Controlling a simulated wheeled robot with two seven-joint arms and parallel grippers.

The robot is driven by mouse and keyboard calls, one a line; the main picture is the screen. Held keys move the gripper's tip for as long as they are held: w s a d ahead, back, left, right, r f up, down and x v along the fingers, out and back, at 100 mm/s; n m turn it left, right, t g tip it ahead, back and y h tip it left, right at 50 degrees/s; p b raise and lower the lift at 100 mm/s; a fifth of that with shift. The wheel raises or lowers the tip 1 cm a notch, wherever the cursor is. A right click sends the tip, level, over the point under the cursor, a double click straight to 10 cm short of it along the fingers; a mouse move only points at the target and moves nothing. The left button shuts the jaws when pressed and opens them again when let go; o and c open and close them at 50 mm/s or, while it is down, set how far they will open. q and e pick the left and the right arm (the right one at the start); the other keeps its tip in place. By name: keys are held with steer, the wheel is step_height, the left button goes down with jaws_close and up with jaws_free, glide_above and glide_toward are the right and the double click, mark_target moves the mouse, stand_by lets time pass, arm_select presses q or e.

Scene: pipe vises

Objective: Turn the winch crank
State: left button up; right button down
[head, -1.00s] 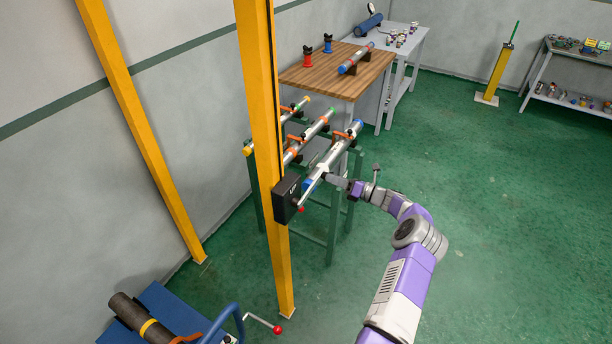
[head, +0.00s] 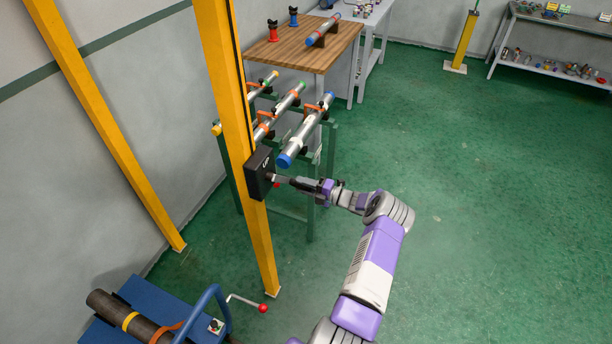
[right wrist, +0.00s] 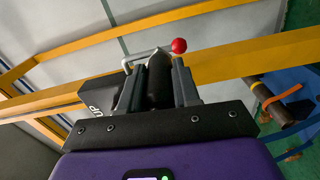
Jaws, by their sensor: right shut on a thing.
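The winch is a black box (head: 260,173) marked "UP" on the yellow post; it also shows in the right wrist view (right wrist: 97,97). Its crank has a pale metal arm (right wrist: 127,66) and a red ball (right wrist: 179,46), seen just beyond my fingertips in the wrist view. My right gripper (head: 284,180) is at the right face of the box. In the wrist view its fingers (right wrist: 157,72) stand either side of a dark part of the crank, shut on it. The fingers partly hide the crank in the head view. My left gripper is out of view.
A green rack with several pipes (head: 303,132) stands just behind my gripper. The yellow post (head: 230,110) carries the winch. A blue cart (head: 130,318) with a dark pipe and another red-balled crank (head: 247,300) is at lower left. Open green floor lies right.

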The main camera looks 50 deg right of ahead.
steer(key=s+a+f+m+p, duration=0.1)
steer(key=a+m+p, duration=0.1)
steer(key=a+m, duration=0.2)
steer(key=s+a+f+m+p, duration=0.2)
steer(key=a+m, duration=0.2)
steer(key=a, duration=0.5)
steer(key=shift+a+p, duration=0.3)
steer(key=shift+p, duration=0.1)
steer(key=shift+m, duration=0.3)
steer(key=c, duration=0.8)
jaws_free()
steer(key=shift+r, duration=0.1)
steer(key=v, duration=0.7)
steer(key=shift+s+b, duration=0.35)
